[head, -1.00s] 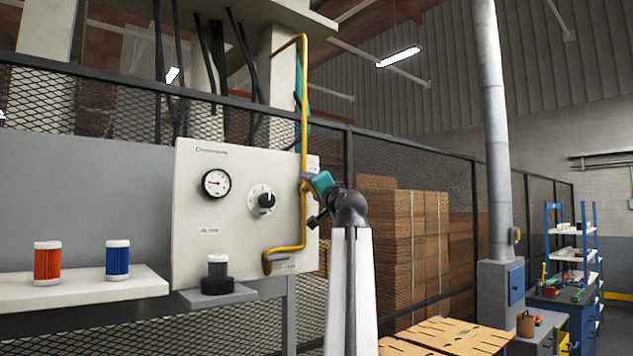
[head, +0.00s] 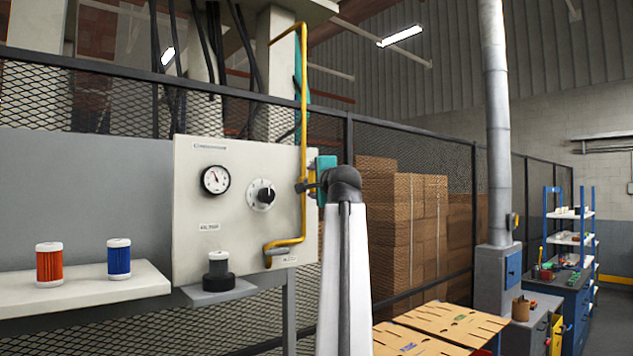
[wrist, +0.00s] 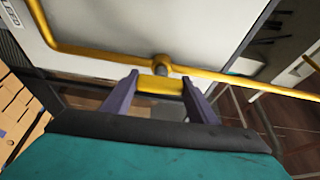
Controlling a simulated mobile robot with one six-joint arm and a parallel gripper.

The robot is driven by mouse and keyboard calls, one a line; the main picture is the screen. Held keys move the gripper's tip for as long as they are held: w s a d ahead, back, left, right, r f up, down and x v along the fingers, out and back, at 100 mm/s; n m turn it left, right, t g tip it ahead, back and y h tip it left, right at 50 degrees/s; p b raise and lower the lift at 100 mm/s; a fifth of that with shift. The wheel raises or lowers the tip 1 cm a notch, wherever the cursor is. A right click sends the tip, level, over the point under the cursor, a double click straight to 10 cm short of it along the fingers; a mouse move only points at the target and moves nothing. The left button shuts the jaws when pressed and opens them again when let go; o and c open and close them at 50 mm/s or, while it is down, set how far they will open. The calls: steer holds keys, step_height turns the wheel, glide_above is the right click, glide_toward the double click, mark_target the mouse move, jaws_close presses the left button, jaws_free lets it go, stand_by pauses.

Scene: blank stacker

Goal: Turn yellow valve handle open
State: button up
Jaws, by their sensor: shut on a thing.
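The yellow valve handle (wrist: 161,86) shows in the wrist view between the two purple fingers of my gripper (wrist: 160,79), which is shut on it. Behind it is the round yellow valve body (wrist: 161,62) on the yellow pipe (wrist: 85,52). In the head view my gripper (head: 304,187) is at the pipe (head: 303,110) on the right edge of the pale panel (head: 235,245). There the handle is mostly hidden by my gripper and arm. The panel's gauge (head: 215,180) has its needle pointing up and slightly left.
A black knob (head: 264,195) is left of the pipe. An orange filter (head: 49,263) and a blue filter (head: 118,258) stand on a white shelf (head: 90,285). A dark-based cup (head: 218,270) sits on a small ledge. Mesh fencing and stacked cartons (head: 405,235) are behind.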

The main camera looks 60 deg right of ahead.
steer(key=shift+f+m, duration=0.2)
steer(key=shift+m, duration=0.2)
steer(key=o, duration=1)
steer(key=shift+s+d+r, duration=0.1)
steer(key=shift+s, duration=0.05)
steer(key=shift+o, duration=0.2)
steer(key=shift+a, duration=0.2)
